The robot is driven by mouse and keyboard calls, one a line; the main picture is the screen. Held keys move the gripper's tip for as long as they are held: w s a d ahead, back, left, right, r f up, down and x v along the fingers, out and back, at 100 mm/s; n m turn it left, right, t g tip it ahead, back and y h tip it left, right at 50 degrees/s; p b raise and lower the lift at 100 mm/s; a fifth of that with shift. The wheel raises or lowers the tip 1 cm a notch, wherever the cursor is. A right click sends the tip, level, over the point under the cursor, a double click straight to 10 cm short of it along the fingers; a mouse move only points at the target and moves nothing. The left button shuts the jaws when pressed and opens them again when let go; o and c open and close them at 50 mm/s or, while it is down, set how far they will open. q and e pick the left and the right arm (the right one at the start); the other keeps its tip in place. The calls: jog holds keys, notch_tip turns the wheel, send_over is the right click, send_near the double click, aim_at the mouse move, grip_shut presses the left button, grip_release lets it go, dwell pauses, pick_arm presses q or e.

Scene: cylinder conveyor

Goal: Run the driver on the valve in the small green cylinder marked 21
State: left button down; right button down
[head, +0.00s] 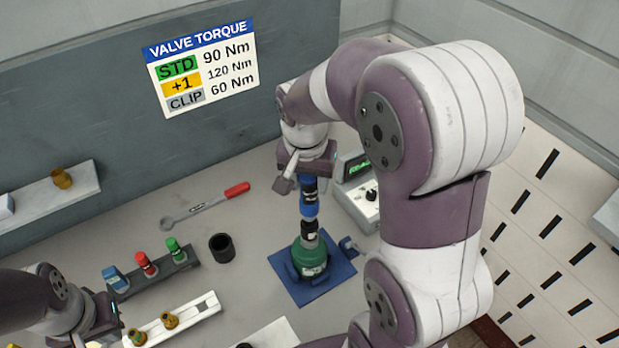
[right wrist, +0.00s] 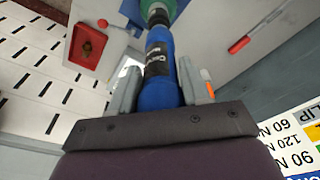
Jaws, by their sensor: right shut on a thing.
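The small green cylinder (head: 311,262) stands upright in a fixture on the blue plate (head: 333,281); its number is not readable. My right gripper (head: 303,178) is shut on the blue driver (head: 309,205), which points down with its dark lower end at the top of the cylinder. The valve itself is hidden under the driver's end. In the right wrist view the driver (right wrist: 158,75) sits between both fingers, with the green cylinder (right wrist: 150,6) beyond its tip. My left gripper (head: 103,318) is low at the left, beside the racks; its jaws are unclear.
A control box (head: 356,190) with a green display stands right of the driver. A dark rack (head: 160,276) holds blue, red and green pieces; a white rack (head: 190,320) holds brass valves. A black cup (head: 222,247) and a red-handled wrench (head: 205,206) lie between. A torque sign (head: 201,68) hangs behind.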

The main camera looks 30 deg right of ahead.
jog(key=shift+f+b, duration=0.45)
jog(key=shift+f, duration=0.1)
jog(key=shift+r, duration=0.15)
jog(key=shift+f, duration=0.25)
dwell(0.8)
jog(key=shift+f, duration=0.15)
jog(key=shift+s+p, duration=0.1)
jog(key=shift+p, duration=0.2)
jog(key=shift+d, duration=0.1)
dwell(0.4)
